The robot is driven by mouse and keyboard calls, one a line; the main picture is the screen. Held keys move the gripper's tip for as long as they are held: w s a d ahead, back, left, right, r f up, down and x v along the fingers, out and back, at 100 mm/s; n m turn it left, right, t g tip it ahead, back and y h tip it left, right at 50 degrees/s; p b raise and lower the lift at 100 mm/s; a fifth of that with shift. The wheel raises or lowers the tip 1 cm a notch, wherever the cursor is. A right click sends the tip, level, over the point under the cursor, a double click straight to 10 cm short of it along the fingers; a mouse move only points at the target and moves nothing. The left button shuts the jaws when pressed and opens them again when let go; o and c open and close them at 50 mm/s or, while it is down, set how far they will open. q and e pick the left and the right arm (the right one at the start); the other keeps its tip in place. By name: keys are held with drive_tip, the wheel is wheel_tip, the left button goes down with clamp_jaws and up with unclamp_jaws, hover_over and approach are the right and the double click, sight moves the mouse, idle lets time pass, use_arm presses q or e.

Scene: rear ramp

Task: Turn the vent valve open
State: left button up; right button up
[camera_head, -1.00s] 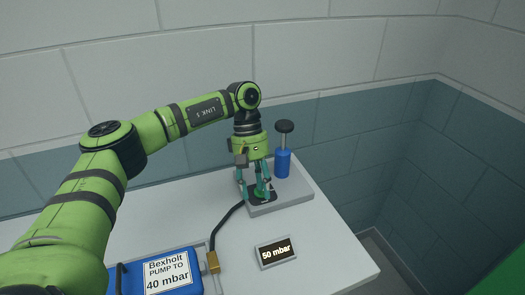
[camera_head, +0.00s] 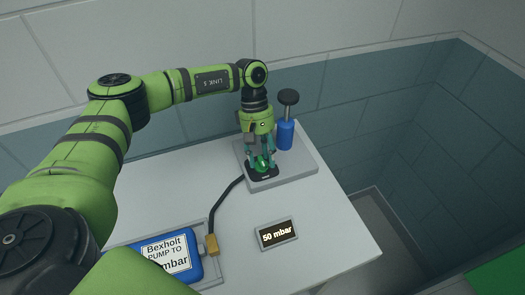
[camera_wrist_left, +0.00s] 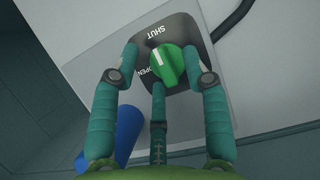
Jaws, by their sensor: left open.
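The vent valve is a green knob (camera_wrist_left: 168,64) with a pale pointer mark, on a black plate (camera_wrist_left: 181,30) lettered SHUT and OPEN. The mark appears to lie toward the SHUT lettering. In the head view the knob (camera_head: 263,161) shows between the fingers. My left gripper (camera_head: 262,166) comes down over it from above, its fingers open and spread around the knob. In the wrist view the left gripper (camera_wrist_left: 163,72) has fingers on both sides of the knob and one below; contact cannot be told. My right gripper is not in view.
A blue hand pump (camera_head: 285,135) with a black knob top stands close behind the gripper on the grey base (camera_head: 297,170). A display (camera_head: 276,233) reads 50 mbar. A black hose (camera_head: 222,200) runs to a blue Bexholt case (camera_head: 150,238). The table's right front (camera_head: 335,250) is clear.

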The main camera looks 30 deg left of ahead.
use_arm(q)
drive_tip(key=shift+c, duration=0.4)
clamp_jaws()
drive_tip(key=shift+s+f, duration=0.1)
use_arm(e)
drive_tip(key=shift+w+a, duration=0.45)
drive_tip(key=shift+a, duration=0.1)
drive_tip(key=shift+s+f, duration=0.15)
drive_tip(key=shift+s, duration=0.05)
